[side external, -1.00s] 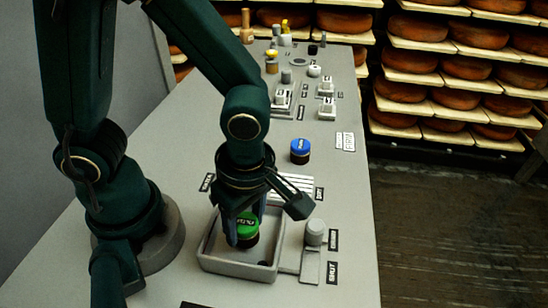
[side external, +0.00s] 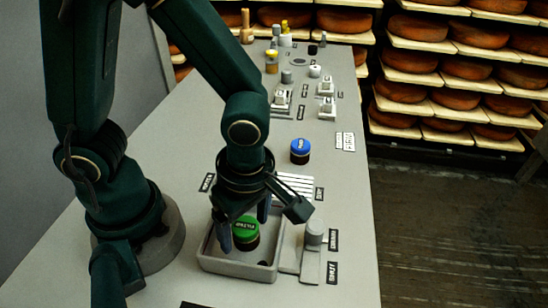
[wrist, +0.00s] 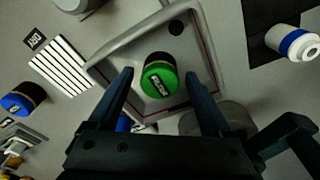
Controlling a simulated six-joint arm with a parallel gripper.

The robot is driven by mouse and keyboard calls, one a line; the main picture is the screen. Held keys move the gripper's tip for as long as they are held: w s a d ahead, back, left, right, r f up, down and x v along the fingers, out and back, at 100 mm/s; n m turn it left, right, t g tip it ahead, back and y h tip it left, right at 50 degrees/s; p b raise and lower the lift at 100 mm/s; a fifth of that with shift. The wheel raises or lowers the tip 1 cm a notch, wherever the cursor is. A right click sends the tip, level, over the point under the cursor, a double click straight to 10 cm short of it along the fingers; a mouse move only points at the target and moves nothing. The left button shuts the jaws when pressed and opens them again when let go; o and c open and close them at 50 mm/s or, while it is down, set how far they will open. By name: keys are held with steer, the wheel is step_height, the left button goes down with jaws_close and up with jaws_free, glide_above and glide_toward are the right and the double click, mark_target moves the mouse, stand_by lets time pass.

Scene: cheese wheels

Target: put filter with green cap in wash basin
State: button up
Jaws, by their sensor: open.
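The filter with the green cap (side external: 246,229) stands upright inside the grey wash basin (side external: 236,268). In the wrist view the green-capped filter (wrist: 159,79) sits inside the basin (wrist: 119,58) between my fingertips, with a gap on both sides. My gripper (side external: 247,222) is open just above and around the filter, reaching down into the basin. The wrist view shows my gripper's two dark fingers (wrist: 160,84) spread apart.
A blue-capped filter (side external: 300,151) stands behind the basin. A white slatted rack (side external: 294,185) lies just beyond the basin, and a grey knob or tap (side external: 314,233) stands to its right. Several small fixtures occupy the far bench. The bench between them has clear patches.

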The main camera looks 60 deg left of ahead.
mark_target(251, 231)
step_height(251, 231, up, 11)
steer(key=d, duration=0.1)
steer(key=a+r+m+t, duration=0.1)
steer(key=a+m+t, duration=0.2)
steer(key=m, duration=0.7)
steer(key=w+a+r+m+t+h, duration=0.1)
steer(key=a+m, duration=0.3)
steer(key=m, duration=0.6)
steer(key=shift+a+r+t, duration=0.3)
steer(key=shift+r+t, duration=0.05)
steer(key=shift+t, duration=0.55)
